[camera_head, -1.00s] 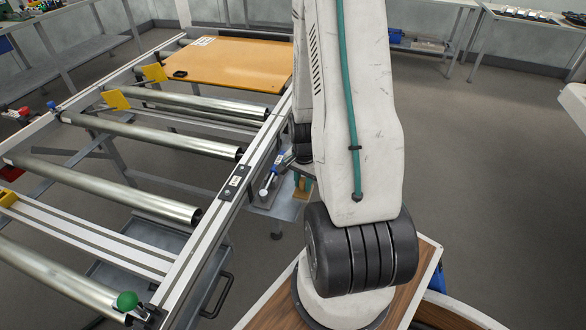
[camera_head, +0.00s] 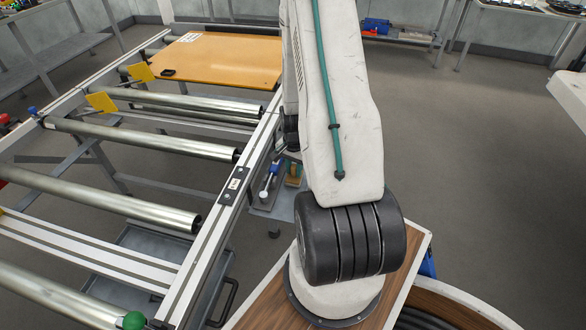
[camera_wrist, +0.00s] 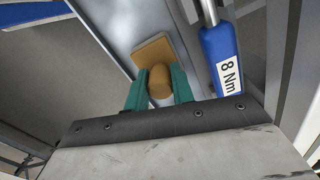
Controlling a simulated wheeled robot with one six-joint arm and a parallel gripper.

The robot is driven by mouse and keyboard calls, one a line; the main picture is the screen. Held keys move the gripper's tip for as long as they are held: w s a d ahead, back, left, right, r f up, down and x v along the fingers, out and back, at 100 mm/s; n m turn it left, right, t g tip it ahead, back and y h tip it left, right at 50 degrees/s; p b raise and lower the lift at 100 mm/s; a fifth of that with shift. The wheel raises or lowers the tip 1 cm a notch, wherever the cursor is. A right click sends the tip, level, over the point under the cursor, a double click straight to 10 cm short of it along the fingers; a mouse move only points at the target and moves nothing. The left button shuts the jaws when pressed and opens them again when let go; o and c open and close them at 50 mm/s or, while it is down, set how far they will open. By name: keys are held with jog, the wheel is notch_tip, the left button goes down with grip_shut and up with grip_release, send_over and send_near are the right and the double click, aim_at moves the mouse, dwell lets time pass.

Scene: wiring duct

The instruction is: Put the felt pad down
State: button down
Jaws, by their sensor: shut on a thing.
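The felt pad (camera_wrist: 153,50) is a tan square plate with a rounded tan knob (camera_wrist: 160,82) on it. In the wrist view my gripper (camera_wrist: 160,88) has its teal fingers shut on the knob, one on each side. The plate shows beyond the fingertips, over a grey metal surface; I cannot tell whether it touches that surface. In the head view the pad (camera_head: 294,171) is small and partly hidden beside my arm, over a grey shelf (camera_head: 268,206) at the conveyor's side.
A blue-handled tool marked 8 Nm (camera_wrist: 224,62) lies close to the right of the pad; it also shows in the head view (camera_head: 269,181). The roller conveyor's rail (camera_head: 215,225) runs along the left. An orange board (camera_head: 225,62) lies farther back.

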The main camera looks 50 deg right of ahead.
aim_at(294, 166)
jog(key=c, duration=1.2)
grip_release()
jog(key=shift+f, duration=0.15)
notch_tip(294, 166, up, 12)
jog(key=w+a+r+n, duration=0.1)
jog(key=a+r+n, duration=0.7)
jog(key=a+r, duration=0.9)
jog(key=s+a+r+n, duration=0.3)
jog(key=s+a, duration=0.1)
jog(key=s+a+r+n, duration=0.2)
jog(key=s+a+r, duration=0.2)
jog(key=s+a, duration=0.1)
jog(key=s+a+r+n+t, duration=0.1)
jog(key=s+a+r+n, duration=0.2)
jog(key=s+a+r, duration=0.1)
jog(key=shift+s+a+n, duration=0.25)
jog(key=shift+s+n, duration=0.05)
